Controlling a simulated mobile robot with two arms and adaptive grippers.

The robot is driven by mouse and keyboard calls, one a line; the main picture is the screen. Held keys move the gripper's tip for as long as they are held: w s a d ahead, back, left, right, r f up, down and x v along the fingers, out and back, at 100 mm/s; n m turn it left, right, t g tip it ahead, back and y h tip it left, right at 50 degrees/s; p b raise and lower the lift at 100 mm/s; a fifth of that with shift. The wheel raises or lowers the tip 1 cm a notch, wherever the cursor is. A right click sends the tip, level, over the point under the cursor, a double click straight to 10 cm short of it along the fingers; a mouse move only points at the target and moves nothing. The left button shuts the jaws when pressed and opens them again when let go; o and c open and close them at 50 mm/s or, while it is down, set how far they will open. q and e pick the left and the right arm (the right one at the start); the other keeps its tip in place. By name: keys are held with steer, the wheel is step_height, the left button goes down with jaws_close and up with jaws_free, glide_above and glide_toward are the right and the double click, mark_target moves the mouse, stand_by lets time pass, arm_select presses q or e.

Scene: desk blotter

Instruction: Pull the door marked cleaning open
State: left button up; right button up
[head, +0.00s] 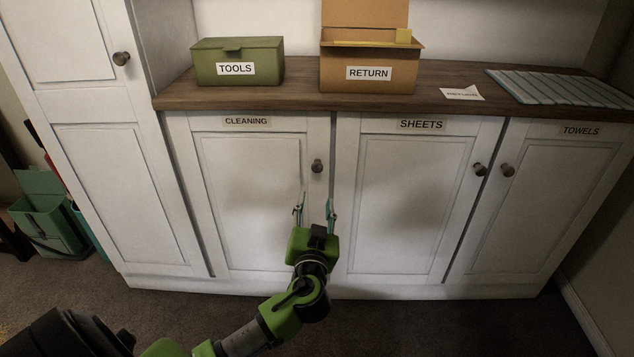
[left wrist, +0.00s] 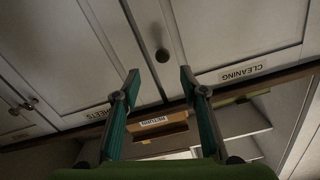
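The door marked cleaning (head: 250,185) is a white panelled cabinet door, shut flush, with its label (head: 246,121) at the top. Its dark round knob (head: 317,166) sits near the upper right edge. My left gripper (head: 315,207) is open and empty, its fingers pointing at the cabinet just below the knob in the head view. In the left wrist view, which is upside down, the knob (left wrist: 162,56) shows beyond the gap between the spread fingertips (left wrist: 160,75), apart from them. My right gripper is not in view.
The sheets door (head: 410,200) and towels door (head: 540,200) stand shut to the right. A tall white cabinet (head: 120,190) adjoins on the left. A green tools box (head: 238,62) and a brown return box (head: 369,72) stand on the wooden top. The carpet (head: 400,325) in front looks clear.

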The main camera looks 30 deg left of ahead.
mark_target(317, 169)
arm_select(q)
steer(key=x, duration=0.9)
steer(key=r+b+x, duration=0.1)
steer(key=x, duration=0.4)
steer(key=shift+a, duration=0.1)
steer(key=shift+s, duration=0.1)
jaws_close()
